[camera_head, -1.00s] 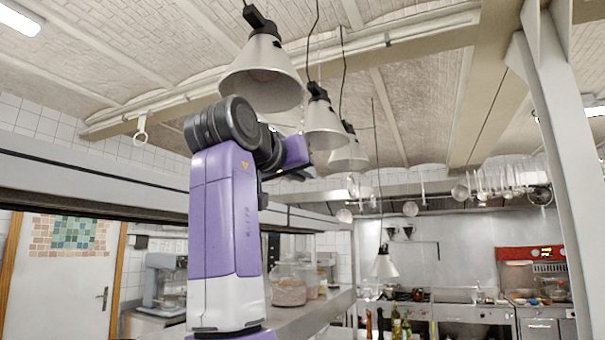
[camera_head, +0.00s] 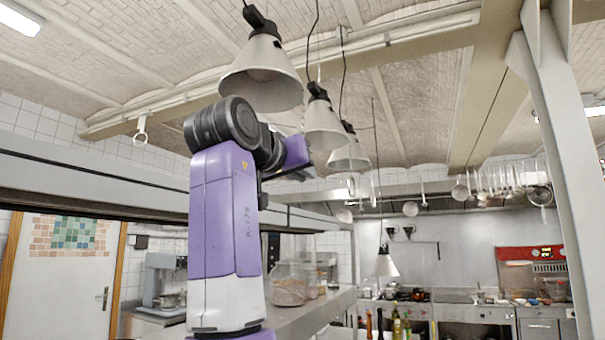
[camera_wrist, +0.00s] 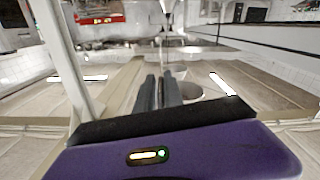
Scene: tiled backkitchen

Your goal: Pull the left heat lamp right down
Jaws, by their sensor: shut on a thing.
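White cone-shaped heat lamps with black tops hang in a row on cords. In the head view the near left lamp (camera_head: 262,72) is largest and highest, with a second lamp (camera_head: 323,125) and a third lamp (camera_head: 349,153) behind it to the right. My gripper in the wrist view (camera_wrist: 158,82) has its dark fingers close together, shut on a heat lamp. The grasp point is hidden, and I cannot tell which lamp it is. A white lamp cone (camera_wrist: 200,92) shows just right of the fingers.
A smaller lamp (camera_head: 386,263) hangs low farther back. A long metal shelf (camera_head: 95,170) runs behind my arm. Jars (camera_head: 290,285) stand on the counter below. A pale post (camera_head: 570,150) rises at the right, and utensils hang from a rail behind.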

